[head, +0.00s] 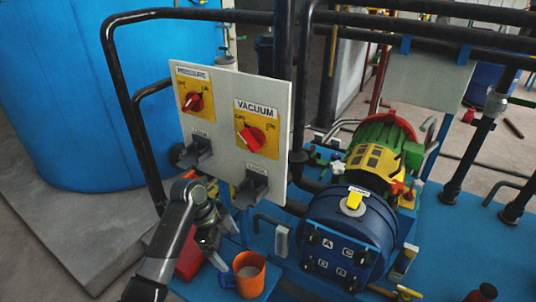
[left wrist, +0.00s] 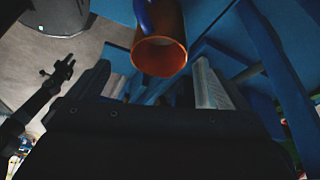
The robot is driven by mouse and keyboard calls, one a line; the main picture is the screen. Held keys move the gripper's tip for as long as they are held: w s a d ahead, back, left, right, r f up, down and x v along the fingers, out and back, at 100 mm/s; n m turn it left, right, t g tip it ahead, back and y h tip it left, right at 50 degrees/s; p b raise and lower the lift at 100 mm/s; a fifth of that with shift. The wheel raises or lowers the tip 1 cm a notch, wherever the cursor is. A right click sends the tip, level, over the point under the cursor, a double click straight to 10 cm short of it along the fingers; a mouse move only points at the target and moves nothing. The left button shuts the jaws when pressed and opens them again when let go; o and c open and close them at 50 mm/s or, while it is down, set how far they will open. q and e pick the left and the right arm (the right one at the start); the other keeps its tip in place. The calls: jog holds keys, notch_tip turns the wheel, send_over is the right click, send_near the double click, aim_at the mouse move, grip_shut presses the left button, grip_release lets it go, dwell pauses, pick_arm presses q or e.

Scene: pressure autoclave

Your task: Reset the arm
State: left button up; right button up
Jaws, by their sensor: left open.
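My left arm comes in from the lower left in the head view, bent at a black joint. My left gripper (head: 212,238) hangs below the control panel, pointing down, just left of and above an orange cup-like container (head: 249,275). The gripper is open, and I see nothing between its fingers. In the left wrist view the two fingers of the left gripper (left wrist: 162,88) stand apart, with the orange container (left wrist: 159,57) beyond them. My right gripper is not seen clearly in either view.
A white panel (head: 229,122) carries red PRESSURE (head: 194,102) and VACUUM (head: 251,136) knobs, with black handles beneath. Black pipes run around it. A blue drum-shaped machine (head: 347,232) stands to the right, and a large blue tank (head: 100,100) to the left. Floor shows at lower left.

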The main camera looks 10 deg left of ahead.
pick_arm(q)
jog(key=s+a+f+n+t+y, duration=0.1)
jog(key=s+a+f+n, duration=0.1)
jog(key=s+f+n, duration=0.45)
jog(key=s+a+f+n+t+y, duration=0.1)
jog(key=s+a+n+y, duration=0.15)
jog(key=s, duration=0.65)
jog(key=s+a+r+n+t+y, duration=0.1)
jog(key=s+a+r+n, duration=0.15)
jog(key=s+n, duration=0.35)
jog(key=s+a+r+n+t+y, duration=0.1)
jog(key=s+a+r+n+y, duration=0.15)
jog(key=s, duration=0.55)
notch_tip(320, 180, down, 25)
jog(key=a+g+h, duration=0.1)
jog(key=a+g, duration=0.1)
jog(key=s+d+f+g, duration=0.1)
jog(key=s+f, duration=1.4)
jog(key=f, duration=0.1)
jog(key=shift+d+h, duration=0.2)
jog(key=shift+h, duration=0.1)
jog(key=shift+n, duration=0.25)
